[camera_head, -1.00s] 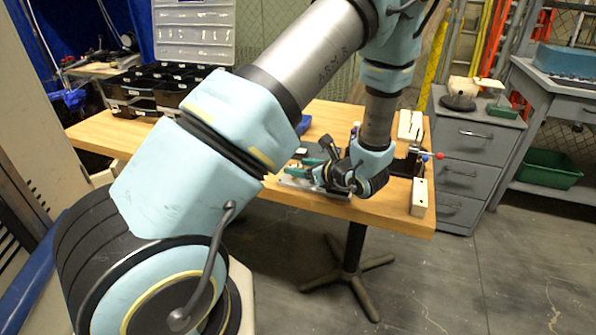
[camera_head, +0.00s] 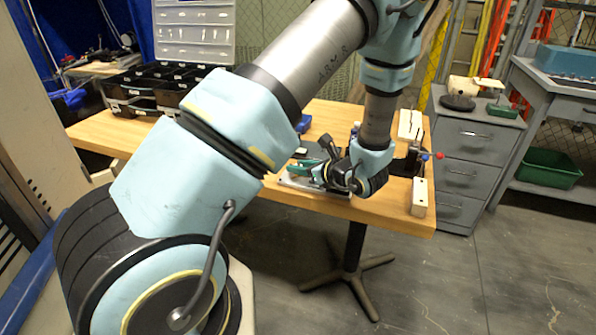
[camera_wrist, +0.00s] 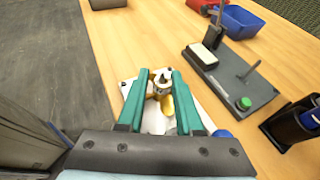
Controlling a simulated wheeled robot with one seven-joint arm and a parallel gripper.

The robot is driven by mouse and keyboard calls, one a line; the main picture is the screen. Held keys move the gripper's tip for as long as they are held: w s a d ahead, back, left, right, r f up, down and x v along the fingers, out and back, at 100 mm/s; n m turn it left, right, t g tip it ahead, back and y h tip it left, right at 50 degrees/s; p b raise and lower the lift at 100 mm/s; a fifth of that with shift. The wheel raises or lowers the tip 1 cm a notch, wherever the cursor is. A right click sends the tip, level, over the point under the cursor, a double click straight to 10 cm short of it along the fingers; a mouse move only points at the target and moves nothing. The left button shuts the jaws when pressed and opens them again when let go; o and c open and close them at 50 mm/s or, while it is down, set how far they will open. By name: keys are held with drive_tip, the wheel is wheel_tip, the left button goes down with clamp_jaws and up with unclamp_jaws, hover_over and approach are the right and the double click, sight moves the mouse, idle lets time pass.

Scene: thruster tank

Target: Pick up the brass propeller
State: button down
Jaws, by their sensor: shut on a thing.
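My gripper (camera_wrist: 161,76) has two green fingers, seen from above in the wrist view. They are shut on the brass propeller (camera_wrist: 167,104), whose yellow metal shows between them with a pale hub and dark tip. Most of the propeller is hidden by the fingers. A white plate (camera_wrist: 127,88) lies below them on the table; I cannot tell whether the propeller touches it. In the head view my gripper (camera_head: 304,167) is low over the plate (camera_head: 318,190) near the table's front edge, and the propeller cannot be made out.
A dark board (camera_wrist: 228,88) with a post and green knob lies to the right on the wooden table (camera_head: 395,208). A blue bin (camera_wrist: 240,20) and a black holder (camera_wrist: 290,124) stand beyond and beside it. A white block (camera_head: 419,197) sits at the table's right end.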

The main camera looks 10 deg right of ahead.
drive_tip(key=shift+d, duration=0.3)
